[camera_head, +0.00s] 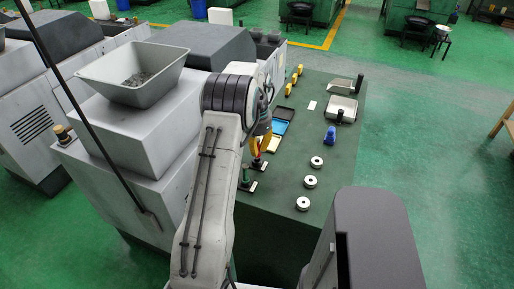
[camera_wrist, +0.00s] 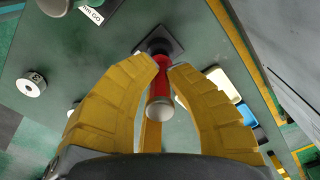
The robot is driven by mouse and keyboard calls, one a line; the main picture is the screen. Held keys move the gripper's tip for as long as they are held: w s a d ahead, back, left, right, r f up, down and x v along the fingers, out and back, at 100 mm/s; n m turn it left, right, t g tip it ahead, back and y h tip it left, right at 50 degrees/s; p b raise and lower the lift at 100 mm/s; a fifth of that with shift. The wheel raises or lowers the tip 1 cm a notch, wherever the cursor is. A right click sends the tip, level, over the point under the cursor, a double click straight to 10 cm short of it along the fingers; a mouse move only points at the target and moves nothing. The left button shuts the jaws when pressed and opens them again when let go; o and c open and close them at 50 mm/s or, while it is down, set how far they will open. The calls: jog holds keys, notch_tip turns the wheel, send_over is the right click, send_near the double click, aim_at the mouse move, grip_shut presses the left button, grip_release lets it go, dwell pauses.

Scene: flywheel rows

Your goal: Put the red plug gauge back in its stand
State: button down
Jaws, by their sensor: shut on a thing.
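The red plug gauge (camera_wrist: 157,88) is between the yellow fingers of my gripper (camera_wrist: 167,65) in the wrist view, with its pale round end toward the camera. My gripper is shut on it. Its far end lines up with a dark square stand (camera_wrist: 176,46); I cannot tell whether it is in the stand or just above it. In the head view the red gauge (camera_head: 257,155) shows small below my gripper (camera_head: 261,146), over the near-left part of the green table, and the fingers partly hide it.
A green gauge (camera_head: 245,175) stands close by on its own base. White rings (camera_head: 310,182), a blue object (camera_head: 330,136) and a blue tray (camera_head: 284,113) are on the table (camera_head: 275,210). A grey machine (camera_head: 130,150) borders the left side.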

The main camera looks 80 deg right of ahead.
jog(key=shift+f+b, duration=0.7)
jog(key=shift+f, duration=0.4)
jog(key=c, duration=1.2)
grip_release()
jog(key=shift+c, duration=0.2)
notch_tip(320, 180, up, 12)
